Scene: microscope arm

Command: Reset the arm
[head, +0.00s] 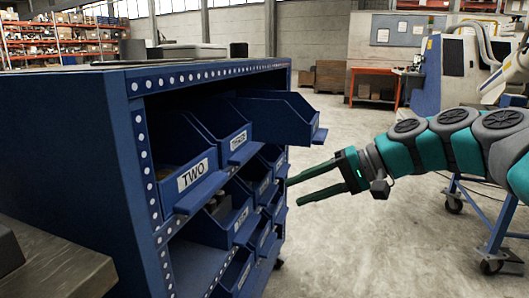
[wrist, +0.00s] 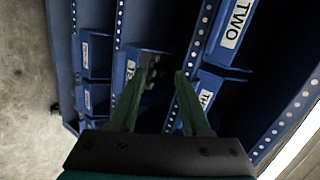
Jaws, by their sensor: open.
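My gripper (head: 295,191) is open and empty, its two green fingers pointing left at the front of the blue bin cabinet (head: 60,130), close to the lower bins at its right side. In the wrist view my gripper (wrist: 161,72) shows its fingers apart over the bin fronts. My arm (head: 450,140) is teal and grey and reaches in from the right, stretched out nearly level.
The cabinet holds several blue bins, one labelled TWO (head: 193,176). An upper bin (head: 285,118) sticks out above my gripper. A blue wheeled frame (head: 490,225) stands under my arm. The floor (head: 340,255) between is clear.

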